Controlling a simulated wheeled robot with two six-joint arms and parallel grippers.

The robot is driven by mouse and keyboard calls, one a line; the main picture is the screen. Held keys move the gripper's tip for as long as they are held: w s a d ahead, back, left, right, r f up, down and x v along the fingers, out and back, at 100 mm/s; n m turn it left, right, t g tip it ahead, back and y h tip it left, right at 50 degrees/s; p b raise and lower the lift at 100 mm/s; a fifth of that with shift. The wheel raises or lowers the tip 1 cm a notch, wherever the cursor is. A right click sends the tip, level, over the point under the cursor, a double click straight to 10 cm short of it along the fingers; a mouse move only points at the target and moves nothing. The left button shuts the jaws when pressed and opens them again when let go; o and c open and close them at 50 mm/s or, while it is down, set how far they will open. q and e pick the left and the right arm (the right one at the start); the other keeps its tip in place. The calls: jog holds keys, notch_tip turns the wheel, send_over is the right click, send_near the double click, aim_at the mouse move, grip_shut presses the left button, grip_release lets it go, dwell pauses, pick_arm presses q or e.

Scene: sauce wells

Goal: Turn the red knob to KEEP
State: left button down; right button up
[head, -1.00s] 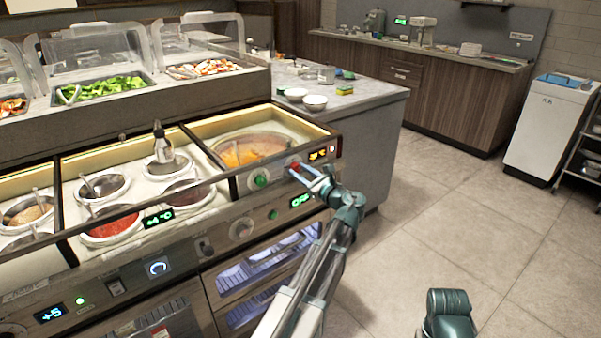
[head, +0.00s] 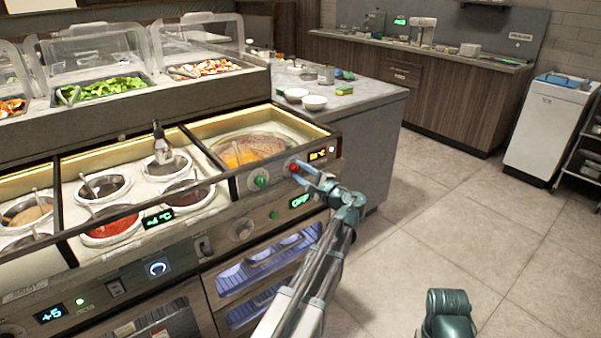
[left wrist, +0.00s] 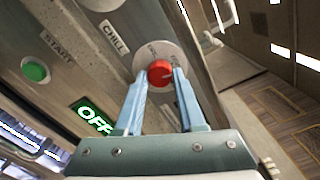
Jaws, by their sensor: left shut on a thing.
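The red knob (left wrist: 160,73) sits on a round pale dial plate (left wrist: 150,52) on the counter's front panel. It also shows small in the head view (head: 295,167). My left gripper (left wrist: 161,78) has its two blue fingers on either side of the knob, shut on it. In the head view my left gripper (head: 308,174) reaches the panel from the right. The dial's own markings are too small to read, and KEEP cannot be made out. My right gripper is not in view; only a dark teal part of my right arm shows at the bottom.
A green START button (left wrist: 35,69), a CHILL label (left wrist: 115,36) and a green OFF display (left wrist: 92,116) are close by on the panel. A green knob (head: 261,178) is left of the red one. Sauce wells (head: 111,226) lie further left.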

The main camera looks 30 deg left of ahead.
pick_arm(q)
jog(key=shift+n, duration=1.6)
jog(key=c, duration=0.5)
grip_release()
jog(key=v, duration=1.4)
